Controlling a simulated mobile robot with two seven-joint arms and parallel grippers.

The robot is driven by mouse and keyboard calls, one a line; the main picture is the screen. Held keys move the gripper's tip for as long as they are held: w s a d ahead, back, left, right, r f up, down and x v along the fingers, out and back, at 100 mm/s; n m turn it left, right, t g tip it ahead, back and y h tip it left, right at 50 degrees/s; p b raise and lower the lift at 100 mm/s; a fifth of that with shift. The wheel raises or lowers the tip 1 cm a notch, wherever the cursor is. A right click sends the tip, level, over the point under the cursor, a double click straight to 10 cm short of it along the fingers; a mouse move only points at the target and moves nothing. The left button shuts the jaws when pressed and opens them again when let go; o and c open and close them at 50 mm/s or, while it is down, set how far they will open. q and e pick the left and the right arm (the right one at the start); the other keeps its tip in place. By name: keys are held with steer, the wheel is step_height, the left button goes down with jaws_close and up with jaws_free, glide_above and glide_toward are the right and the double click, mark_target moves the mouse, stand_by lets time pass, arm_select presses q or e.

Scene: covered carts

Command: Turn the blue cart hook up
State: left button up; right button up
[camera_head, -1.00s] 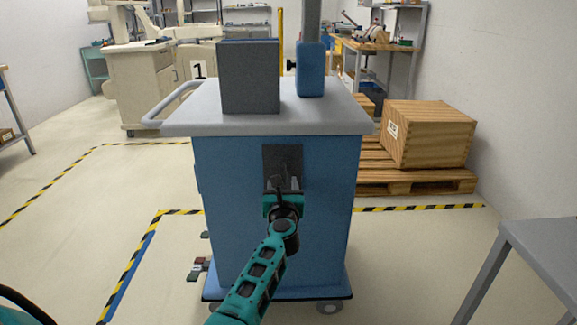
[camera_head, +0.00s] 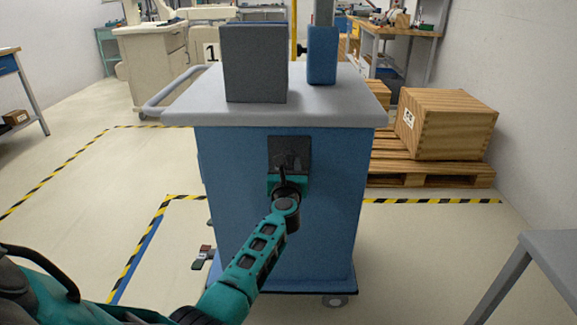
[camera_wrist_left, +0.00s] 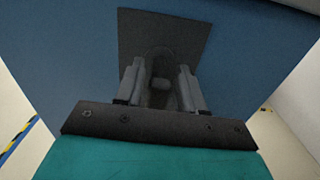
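The blue cart (camera_head: 235,200) stands in front of me with a grey top. A dark square plate (camera_head: 290,146) is on its near face, and it fills the upper middle of the left wrist view (camera_wrist_left: 190,30). The dark hook (camera_wrist_left: 160,62) shows against this plate, between my fingers; its exact tilt is hard to tell. My left gripper (camera_head: 289,166) is right at the plate. In the left wrist view its two fingers (camera_wrist_left: 160,90) stand apart, one on each side of the hook, with no clear grip on it. My right gripper is not in view.
A dark grey box (camera_head: 254,65) and a blue block on a post (camera_head: 322,55) stand on the cart top. A wooden crate (camera_head: 446,122) on a pallet (camera_head: 400,170) is to the right. A grey table (camera_head: 560,250) is at the near right.

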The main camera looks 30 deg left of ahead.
arm_select(q)
jaws_close()
